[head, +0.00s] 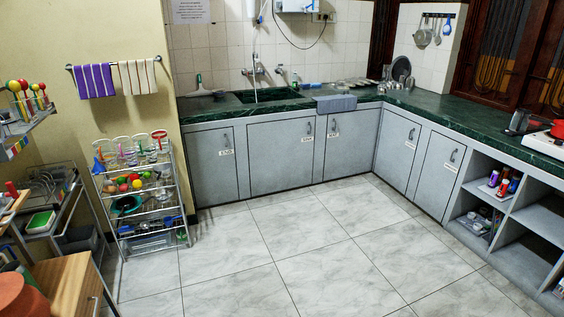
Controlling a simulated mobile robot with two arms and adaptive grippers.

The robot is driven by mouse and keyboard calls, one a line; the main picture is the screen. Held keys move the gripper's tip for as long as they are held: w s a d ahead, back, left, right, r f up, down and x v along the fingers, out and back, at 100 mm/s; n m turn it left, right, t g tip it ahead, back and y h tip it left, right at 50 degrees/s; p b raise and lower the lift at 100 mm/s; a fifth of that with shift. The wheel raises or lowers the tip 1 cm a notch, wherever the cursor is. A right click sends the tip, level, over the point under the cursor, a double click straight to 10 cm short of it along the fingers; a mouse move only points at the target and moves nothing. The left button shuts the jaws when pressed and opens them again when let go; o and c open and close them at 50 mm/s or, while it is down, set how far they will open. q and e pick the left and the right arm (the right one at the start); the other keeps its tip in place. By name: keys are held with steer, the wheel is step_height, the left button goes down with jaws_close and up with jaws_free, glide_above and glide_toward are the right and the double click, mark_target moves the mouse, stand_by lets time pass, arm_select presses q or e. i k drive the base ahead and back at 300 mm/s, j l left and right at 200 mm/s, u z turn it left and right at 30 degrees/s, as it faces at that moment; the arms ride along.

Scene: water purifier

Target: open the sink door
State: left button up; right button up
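The sink (268,96) is set in the dark green counter along the back wall, with a tap (256,70) above it. Below it is a wide grey cabinet door (279,160), closed, with a dark handle (310,128) and a small white label near its upper right corner. A closed narrower grey door (213,170) is on its left. Another closed grey door (352,145) is on its right, with its handle near its left edge. The label text is too small to read surely. Neither of my grippers is in view.
The tiled floor (300,240) before the cabinets is clear. A wire rack (150,215) with colourful items stands left of the cabinets. A wooden table (70,285) is at the lower left. Closed doors (437,172) and open shelves (480,205) line the right side.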

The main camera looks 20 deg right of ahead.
mark_target(280, 153)
steer(key=i+l+z, duration=0.25)
steer(key=i, duration=0.25)
steer(key=i+z, duration=0.3)
steer(key=i, duration=2.75)
steer(key=l+z, duration=0.05)
steer(key=l, duration=0.05)
